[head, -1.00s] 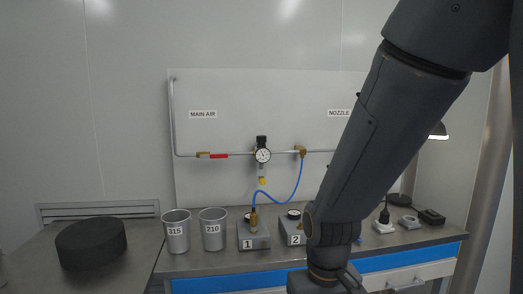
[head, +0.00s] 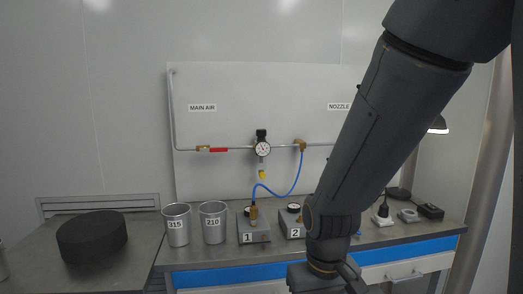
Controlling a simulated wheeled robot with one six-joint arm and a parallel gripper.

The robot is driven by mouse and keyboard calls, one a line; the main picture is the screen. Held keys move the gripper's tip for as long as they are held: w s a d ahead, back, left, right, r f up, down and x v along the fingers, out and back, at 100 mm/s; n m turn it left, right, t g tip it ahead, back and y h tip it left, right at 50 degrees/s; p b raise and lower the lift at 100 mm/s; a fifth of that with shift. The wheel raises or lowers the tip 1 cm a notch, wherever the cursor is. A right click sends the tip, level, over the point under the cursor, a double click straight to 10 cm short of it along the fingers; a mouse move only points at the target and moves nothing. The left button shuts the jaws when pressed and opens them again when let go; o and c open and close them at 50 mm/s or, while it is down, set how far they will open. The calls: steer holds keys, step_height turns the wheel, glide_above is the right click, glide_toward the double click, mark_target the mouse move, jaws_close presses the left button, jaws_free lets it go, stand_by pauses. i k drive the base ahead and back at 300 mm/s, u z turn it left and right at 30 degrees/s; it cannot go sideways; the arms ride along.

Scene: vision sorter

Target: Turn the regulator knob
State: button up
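The regulator (head: 262,148) hangs on the pipe on the white wall panel, with a round dial gauge on its front. Its black knob (head: 261,135) is on top, upright and clear of my arm. A yellow-tipped piece (head: 262,174) hangs below it. My arm crosses the right side of the view and bends down in front of the bench. Its wrist reaches the bottom edge, to the lower right of the regulator and well apart from the knob. My gripper's fingers are cut off below the frame.
A red-handled valve (head: 218,150) sits left of the regulator. A blue hose (head: 279,193) runs down to block 1 (head: 253,231); block 2 (head: 292,221) is beside it. Metal cups 315 (head: 177,230) and 210 (head: 213,228) and a black disc (head: 92,236) stand left. My arm hides part of the bench.

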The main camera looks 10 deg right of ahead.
mark_target(259, 133)
steer(key=z, duration=0.5)
steer(key=k, duration=1.05)
steer(key=u, duration=0.45)
steer(key=i, duration=1.15)
steer(key=z, duration=0.55)
steer(key=i, duration=0.4)
steer(key=z, duration=0.5)
